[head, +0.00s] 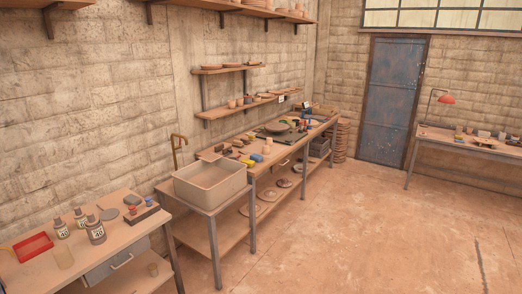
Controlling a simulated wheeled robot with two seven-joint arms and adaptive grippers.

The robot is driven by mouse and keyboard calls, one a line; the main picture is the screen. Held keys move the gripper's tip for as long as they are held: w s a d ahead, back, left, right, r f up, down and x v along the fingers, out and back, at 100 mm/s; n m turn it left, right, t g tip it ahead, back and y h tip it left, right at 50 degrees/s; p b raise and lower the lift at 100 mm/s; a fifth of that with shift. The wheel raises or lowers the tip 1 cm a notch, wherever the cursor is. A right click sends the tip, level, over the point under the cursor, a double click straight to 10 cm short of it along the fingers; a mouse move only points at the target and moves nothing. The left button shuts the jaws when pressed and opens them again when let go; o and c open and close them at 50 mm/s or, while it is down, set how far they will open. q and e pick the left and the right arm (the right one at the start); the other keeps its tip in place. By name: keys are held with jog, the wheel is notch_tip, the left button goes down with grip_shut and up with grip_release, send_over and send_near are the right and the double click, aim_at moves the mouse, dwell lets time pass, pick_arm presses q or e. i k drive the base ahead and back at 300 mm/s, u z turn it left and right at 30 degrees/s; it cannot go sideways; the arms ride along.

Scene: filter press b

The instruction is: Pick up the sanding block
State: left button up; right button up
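I cannot pick out the sanding block for certain at this size. Several small blocks and tools lie on the long workbench (285,157) along the left wall. Among them are a yellow piece (247,163), a blue piece (257,157) and a flat brown piece (210,156). A dark flat block (142,215) with small red and blue things on it lies on the near left table (128,239). Neither of my grippers is in view.
A large sink basin (210,182) stands between table and workbench. A desk (470,146) with a red lamp is at the right. The floor (360,225) is mostly open.

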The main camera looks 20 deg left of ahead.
aim_at(246, 141)
jog(key=z, duration=0.1)
jog(key=i, duration=4.4)
jog(key=u, duration=0.3)
